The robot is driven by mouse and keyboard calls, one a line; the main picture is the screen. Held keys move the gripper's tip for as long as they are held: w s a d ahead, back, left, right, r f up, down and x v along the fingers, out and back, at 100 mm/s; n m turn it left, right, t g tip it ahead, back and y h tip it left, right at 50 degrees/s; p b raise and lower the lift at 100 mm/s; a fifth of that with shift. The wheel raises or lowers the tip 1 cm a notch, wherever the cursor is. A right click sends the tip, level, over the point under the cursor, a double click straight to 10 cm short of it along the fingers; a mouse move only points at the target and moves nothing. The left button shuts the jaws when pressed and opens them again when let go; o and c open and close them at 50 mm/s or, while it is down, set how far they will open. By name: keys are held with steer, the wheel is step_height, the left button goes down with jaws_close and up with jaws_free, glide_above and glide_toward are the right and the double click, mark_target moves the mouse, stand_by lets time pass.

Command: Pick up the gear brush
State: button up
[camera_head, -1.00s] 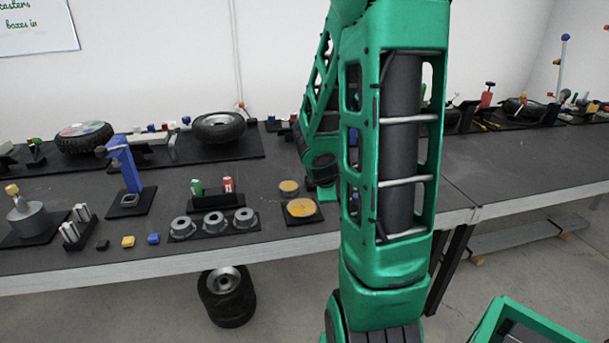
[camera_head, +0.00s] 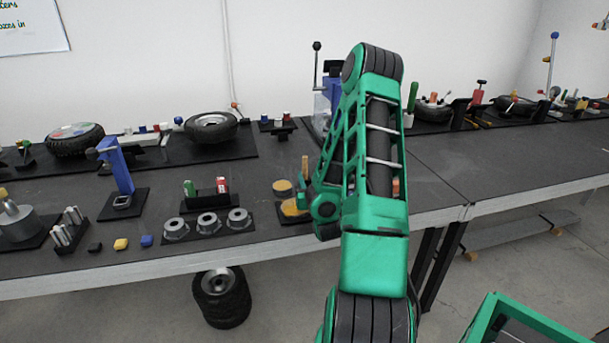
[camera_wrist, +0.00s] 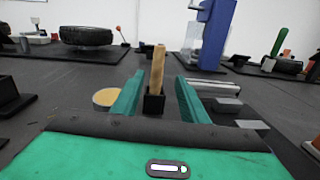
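An upright wooden handle (camera_wrist: 157,70), likely the gear brush, stands in a small black holder (camera_wrist: 153,104) in the wrist view. Its bristles are not visible. In the head view a wooden handle (camera_head: 305,168) shows just left of my arm, above the bench. My gripper (camera_wrist: 158,92) is open and empty, with one green finger on each side of the handle in the picture. The handle appears beyond or between the fingertips; I cannot tell the exact depth. No contact shows. In the head view my arm hides most of this spot.
Round yellow-topped parts (camera_head: 290,208) sit left of the handle. A blue device (camera_wrist: 210,32) stands behind it, with grey cylinders (camera_wrist: 214,87) to the right. Three grey rings (camera_head: 208,223) lie farther left on a mat.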

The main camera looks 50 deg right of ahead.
mark_target(307, 169)
steer(key=x, duration=0.5)
steer(key=shift+d, duration=0.1)
steer(key=shift+w+d+f, duration=0.1)
steer(key=shift+w+d, duration=0.15)
steer(key=shift+w, duration=0.45)
steer(key=shift+w+d, duration=0.3)
steer(key=shift+w, duration=0.4)
steer(key=shift+w+d+f, duration=0.2)
steer(key=shift+w+d, duration=0.2)
steer(key=shift+w, duration=0.1)
steer(key=shift+w+d+r, duration=0.25)
steer(key=shift+w+d, duration=0.1)
steer(key=shift+w, duration=0.05)
steer(key=shift+c, duration=0.6)
jaws_close()
